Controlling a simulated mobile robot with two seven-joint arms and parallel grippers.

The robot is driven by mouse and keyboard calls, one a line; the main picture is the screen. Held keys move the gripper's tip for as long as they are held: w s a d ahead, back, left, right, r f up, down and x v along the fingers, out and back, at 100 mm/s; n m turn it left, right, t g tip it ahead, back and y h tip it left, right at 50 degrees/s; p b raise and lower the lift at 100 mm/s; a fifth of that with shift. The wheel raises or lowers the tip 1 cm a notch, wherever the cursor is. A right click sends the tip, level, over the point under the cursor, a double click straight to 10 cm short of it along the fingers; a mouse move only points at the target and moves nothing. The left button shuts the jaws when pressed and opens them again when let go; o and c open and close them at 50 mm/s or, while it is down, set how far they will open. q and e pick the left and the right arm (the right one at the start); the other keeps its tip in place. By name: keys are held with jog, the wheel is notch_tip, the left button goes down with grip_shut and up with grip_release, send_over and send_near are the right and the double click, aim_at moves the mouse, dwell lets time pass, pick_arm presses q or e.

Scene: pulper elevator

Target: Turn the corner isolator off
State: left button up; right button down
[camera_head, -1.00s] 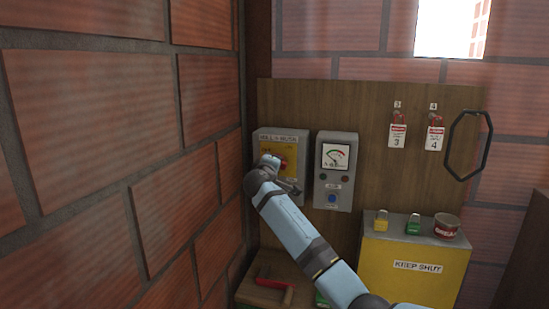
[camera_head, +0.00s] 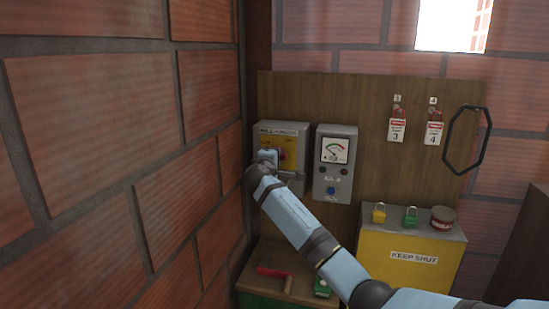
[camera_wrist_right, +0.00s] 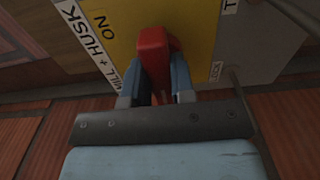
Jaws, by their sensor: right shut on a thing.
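The corner isolator (camera_head: 291,138) is a grey box with a yellow face, mounted on the wooden board beside the brick corner. Its red handle (camera_wrist_right: 153,58) stands out from the yellow plate (camera_wrist_right: 203,35) in the wrist view, where the word ON shows to its left. My right gripper (camera_wrist_right: 157,88) is shut on the red handle, one finger on each side. In the head view the right gripper (camera_head: 268,156) covers much of the isolator's face, and only a bit of red shows beside it. My left gripper is not in view.
A grey meter box (camera_head: 335,165) is close on the isolator's right. A brick wall (camera_head: 110,170) stands close on the left. A yellow box (camera_head: 405,262) carries padlocks and a tin (camera_head: 442,218). Tags (camera_head: 397,130) hang above. A red-handled tool (camera_head: 275,273) lies below.

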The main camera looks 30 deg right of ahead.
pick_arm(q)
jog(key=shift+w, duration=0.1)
pick_arm(e)
jog(key=shift+f, duration=0.1)
jog(key=c, duration=1.1)
grip_release()
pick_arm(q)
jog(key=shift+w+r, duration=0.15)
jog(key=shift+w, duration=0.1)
pick_arm(e)
jog(key=shift+o, duration=0.7)
jog(key=shift+s, duration=0.1)
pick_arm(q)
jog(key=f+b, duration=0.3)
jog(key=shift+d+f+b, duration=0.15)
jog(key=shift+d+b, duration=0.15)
pick_arm(e)
jog(key=v, duration=1.3)
jog(key=shift+s+a, duration=0.25)
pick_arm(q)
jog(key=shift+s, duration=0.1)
